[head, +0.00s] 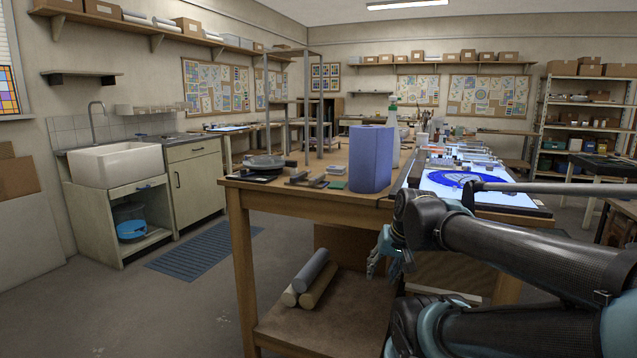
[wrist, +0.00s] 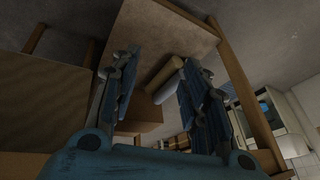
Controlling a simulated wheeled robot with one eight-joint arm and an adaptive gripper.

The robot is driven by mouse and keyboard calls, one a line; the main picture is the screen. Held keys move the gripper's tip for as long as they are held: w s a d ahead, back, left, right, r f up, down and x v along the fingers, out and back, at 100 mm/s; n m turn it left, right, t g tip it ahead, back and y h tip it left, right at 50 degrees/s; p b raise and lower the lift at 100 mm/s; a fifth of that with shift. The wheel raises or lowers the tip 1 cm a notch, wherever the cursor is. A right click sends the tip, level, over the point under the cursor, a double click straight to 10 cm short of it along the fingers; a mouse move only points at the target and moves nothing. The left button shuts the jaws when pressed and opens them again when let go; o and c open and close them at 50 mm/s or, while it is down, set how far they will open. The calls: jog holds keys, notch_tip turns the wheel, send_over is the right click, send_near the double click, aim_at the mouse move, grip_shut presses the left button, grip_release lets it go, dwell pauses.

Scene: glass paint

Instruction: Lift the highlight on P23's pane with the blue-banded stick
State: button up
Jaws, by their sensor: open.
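A lit white panel (head: 430,187) lies on the workbench, right of centre in the head view. A round blue painted pane (head: 455,178) lies on it, partly behind my arm. I cannot read any label, so I cannot tell whether it is P23. Small coloured items (head: 465,152) lie behind the pane, too small to pick out a blue-banded stick. My gripper (head: 388,258) hangs low at the bench's near side, below the top. In the wrist view my gripper (wrist: 160,60) is open and empty, its two fingers apart, facing the bench's lower shelf.
A blue roll (head: 370,160) stands on the bench, with a spray bottle (head: 393,130) behind it. Rolled sheets (head: 311,277) lie on the lower shelf (head: 325,325). A wooden bench leg (head: 245,270) stands at left. The floor left of the bench is clear up to a blue mat (head: 205,250).

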jog(key=w+a+r+m+t+y, duration=0.1)
jog(key=w+a+r+m+t, duration=0.55)
jog(key=r, duration=0.55)
jog(key=w+a+r+m+t+y, duration=0.1)
jog(key=w+a+r+m+t, duration=0.2)
jog(key=w+a+r+m, duration=0.75)
jog(key=w+a+r+m+t+y, duration=0.1)
jog(key=w+a+r+m+t, duration=0.4)
jog(key=r, duration=0.8)
jog(key=m+g+h, duration=0.7)
jog(key=m+h, duration=0.2)
jog(key=m, duration=0.8)
send_near(318, 176)
jog(key=w+f, duration=0.2)
jog(key=w, duration=0.1)
jog(key=shift+w+t, duration=0.15)
jog(key=shift+t, duration=0.1)
jog(key=shift+d+x, duration=0.2)
jog(key=shift+x, duration=1.15)
jog(key=shift+d+x, duration=0.2)
jog(key=shift+x, duration=1.15)
